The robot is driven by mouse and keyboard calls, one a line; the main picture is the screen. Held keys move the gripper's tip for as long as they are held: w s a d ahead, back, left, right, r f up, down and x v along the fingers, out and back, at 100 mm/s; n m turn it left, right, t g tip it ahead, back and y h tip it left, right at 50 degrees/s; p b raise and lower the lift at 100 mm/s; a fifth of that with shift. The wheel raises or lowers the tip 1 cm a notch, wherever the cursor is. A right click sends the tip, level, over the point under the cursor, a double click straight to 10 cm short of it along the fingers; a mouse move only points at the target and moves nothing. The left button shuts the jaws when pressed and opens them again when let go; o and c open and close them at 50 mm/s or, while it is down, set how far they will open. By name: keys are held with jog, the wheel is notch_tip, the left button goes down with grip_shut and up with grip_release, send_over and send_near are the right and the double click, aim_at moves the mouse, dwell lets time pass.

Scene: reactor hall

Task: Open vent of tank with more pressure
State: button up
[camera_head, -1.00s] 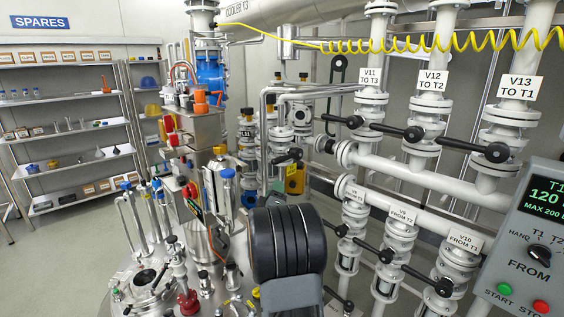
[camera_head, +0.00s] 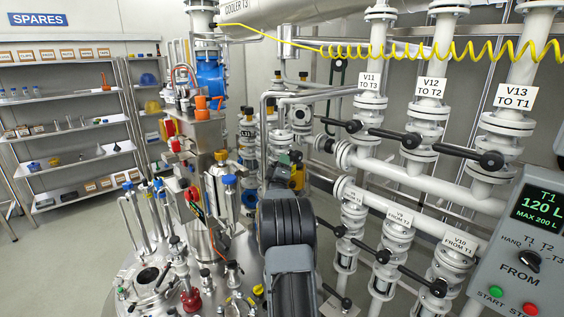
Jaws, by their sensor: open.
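A steel tank top (camera_head: 125,300) with several fittings stands at lower left. A red valve (camera_head: 190,300) and small yellow-handled fittings (camera_head: 237,306) sit on or near it. I cannot tell which fitting is a vent. No pressure reading is legible, and a second tank is not clearly seen. My arm (camera_head: 286,222), with a black ribbed joint, reaches up from the bottom centre and hides what is behind it. My gripper cannot be made out.
Pipes with black-handled valves V11 (camera_head: 370,105), V12 (camera_head: 430,110) and V13 (camera_head: 511,125) stand at right. A control panel (camera_head: 520,260) reads T1 120 L. A yellow coiled hose (camera_head: 450,50) hangs above. Shelves (camera_head: 75,145) stand at back left; floor shows before them.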

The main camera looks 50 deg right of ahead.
jog(key=shift+w+d+r, duration=0.1)
jog(key=shift+w+d, duration=0.05)
jog(key=shift+d, duration=0.1)
grip_shut()
dwell(0.4)
